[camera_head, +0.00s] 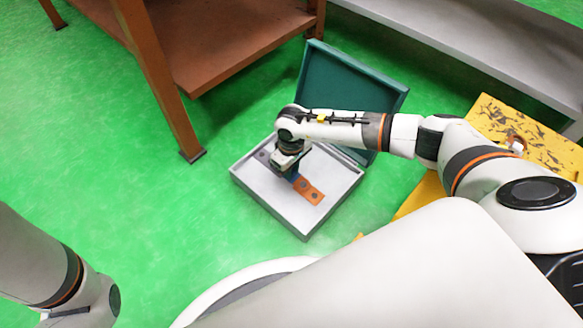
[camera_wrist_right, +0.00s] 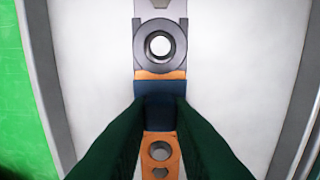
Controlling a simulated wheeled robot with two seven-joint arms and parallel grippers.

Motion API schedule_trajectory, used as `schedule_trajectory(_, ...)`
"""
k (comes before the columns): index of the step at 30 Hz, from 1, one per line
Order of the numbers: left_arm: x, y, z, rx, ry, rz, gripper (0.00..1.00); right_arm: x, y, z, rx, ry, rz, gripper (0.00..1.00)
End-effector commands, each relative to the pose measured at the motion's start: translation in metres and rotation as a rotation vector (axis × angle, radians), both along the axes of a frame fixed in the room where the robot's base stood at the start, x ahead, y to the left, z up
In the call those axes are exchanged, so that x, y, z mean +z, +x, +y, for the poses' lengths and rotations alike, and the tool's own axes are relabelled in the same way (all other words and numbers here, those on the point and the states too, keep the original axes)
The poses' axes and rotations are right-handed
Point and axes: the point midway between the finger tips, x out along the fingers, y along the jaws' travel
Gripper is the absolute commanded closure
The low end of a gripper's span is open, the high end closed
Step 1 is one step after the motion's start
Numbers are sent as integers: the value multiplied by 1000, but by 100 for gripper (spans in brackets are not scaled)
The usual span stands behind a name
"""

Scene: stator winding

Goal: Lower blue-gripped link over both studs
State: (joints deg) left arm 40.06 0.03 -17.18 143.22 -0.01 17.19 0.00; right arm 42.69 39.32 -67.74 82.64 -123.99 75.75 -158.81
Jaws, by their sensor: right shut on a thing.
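The link shows as an orange bar (camera_head: 313,193) with a blue grip in its middle, in the open case. In the right wrist view its blue grip (camera_wrist_right: 160,111) sits between the two dark green fingers of my right gripper (camera_wrist_right: 160,104), which is shut on it. In the head view my right gripper (camera_head: 292,166) points down over the case. Beyond the grip is a grey ring (camera_wrist_right: 160,45) with a bright centre; on the near side the orange end has a round hole (camera_wrist_right: 160,151). Whether studs pass through is unclear. My left gripper is out of view.
The grey case (camera_head: 262,198) lies on the green floor with its teal lid (camera_head: 345,85) open behind. A brown table (camera_head: 235,55) stands at the upper left, a grey bench (camera_head: 470,45) at the upper right. A yellow worn panel (camera_head: 535,135) is at the right.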

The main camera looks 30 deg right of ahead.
Motion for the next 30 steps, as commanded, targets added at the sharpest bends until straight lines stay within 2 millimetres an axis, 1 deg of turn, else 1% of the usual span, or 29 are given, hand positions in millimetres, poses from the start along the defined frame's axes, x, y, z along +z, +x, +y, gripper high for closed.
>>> schedule_trajectory(11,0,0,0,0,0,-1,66,0,0,0,0,0,-1,100)
schedule_trajectory(20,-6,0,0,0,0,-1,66,-5,1,0,-1,1,-2,100)
schedule_trajectory(30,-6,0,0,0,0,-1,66,-5,1,0,-1,0,-1,100)
